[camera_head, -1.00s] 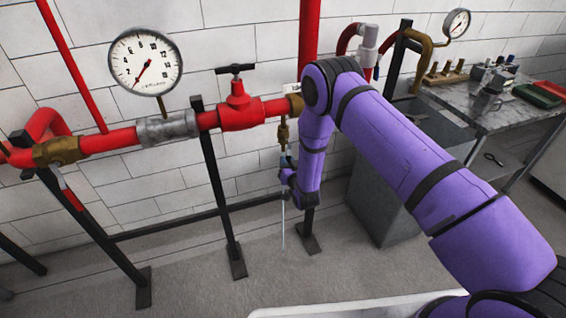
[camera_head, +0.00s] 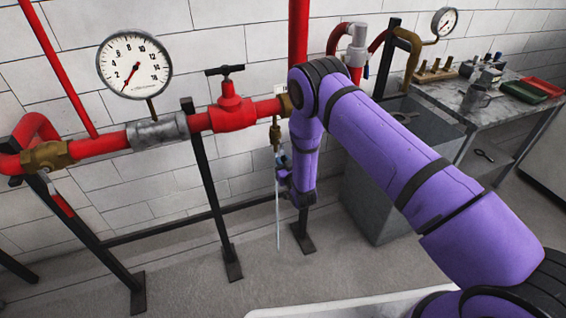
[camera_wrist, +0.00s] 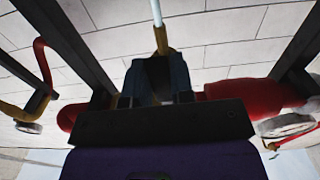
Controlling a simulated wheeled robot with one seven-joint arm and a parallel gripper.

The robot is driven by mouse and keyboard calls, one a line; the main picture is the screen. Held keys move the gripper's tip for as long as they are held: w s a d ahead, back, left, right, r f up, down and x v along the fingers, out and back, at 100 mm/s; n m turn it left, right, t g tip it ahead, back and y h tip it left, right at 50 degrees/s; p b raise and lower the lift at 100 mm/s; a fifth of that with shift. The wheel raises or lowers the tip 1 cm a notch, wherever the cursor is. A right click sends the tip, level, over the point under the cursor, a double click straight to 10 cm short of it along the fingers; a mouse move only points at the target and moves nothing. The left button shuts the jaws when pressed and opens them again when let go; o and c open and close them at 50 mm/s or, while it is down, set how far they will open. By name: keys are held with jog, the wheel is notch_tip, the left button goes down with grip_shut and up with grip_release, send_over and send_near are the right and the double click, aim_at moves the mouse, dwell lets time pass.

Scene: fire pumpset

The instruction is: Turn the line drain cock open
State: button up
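The line drain cock (camera_head: 275,134) is a small brass fitting hanging under the red pipe, left of my arm. A thin pale stream (camera_head: 278,215) runs straight down below it. In the wrist view its brass spout (camera_wrist: 161,40) points up the picture, with the pale stream (camera_wrist: 156,12) leaving its end. My gripper (camera_head: 283,172) is at the lower part of the cock. In the wrist view its dark fingers (camera_wrist: 160,75) stand on either side of the fitting, slightly apart. The cock's handle is hidden, so contact or grip is unclear.
A red valve with a black T-handle (camera_head: 228,100) and a pressure gauge (camera_head: 134,64) sit on the pipe to the left. Black stands (camera_head: 211,190) hold the pipe. A grey bin (camera_head: 380,195) and a workbench (camera_head: 462,100) stand to the right.

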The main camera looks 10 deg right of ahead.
jog(key=o, duration=0.4)
jog(key=shift+c, duration=0.2)
jog(key=v, duration=1.1)
jog(key=shift+w+r, duration=0.1)
jog(key=shift+w, duration=0.05)
